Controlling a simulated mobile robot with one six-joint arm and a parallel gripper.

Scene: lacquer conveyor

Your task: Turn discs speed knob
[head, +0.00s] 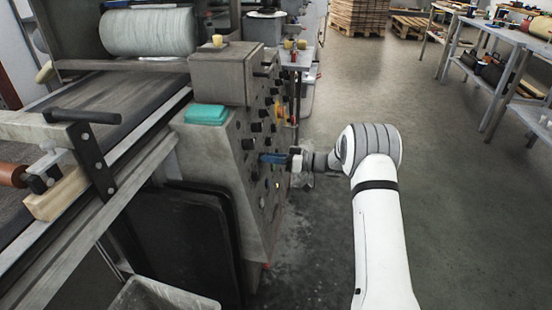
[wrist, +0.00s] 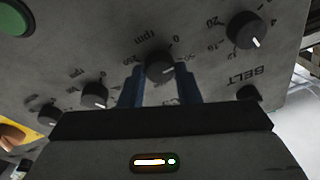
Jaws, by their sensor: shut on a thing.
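The control panel (head: 250,170) is the grey slanted face of the machine, with many black knobs and buttons. My gripper (head: 268,158) is against the panel in the head view, its blue fingers pointing left. In the wrist view my gripper (wrist: 160,76) is shut on a black knob (wrist: 159,66) with a white pointer line, one blue finger on each side. An upside-down "rpm" label and scale figures show beside this knob. The knob's full name is not readable, so I cannot tell whether it is the discs speed knob.
Neighbouring knobs (wrist: 95,95) sit to the left and another knob (wrist: 247,30) to the upper right, near the label "BELT". A green button (wrist: 15,18) is at the upper left. A teal cloth (head: 206,114) lies on the machine. The floor (head: 455,200) to the right is clear.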

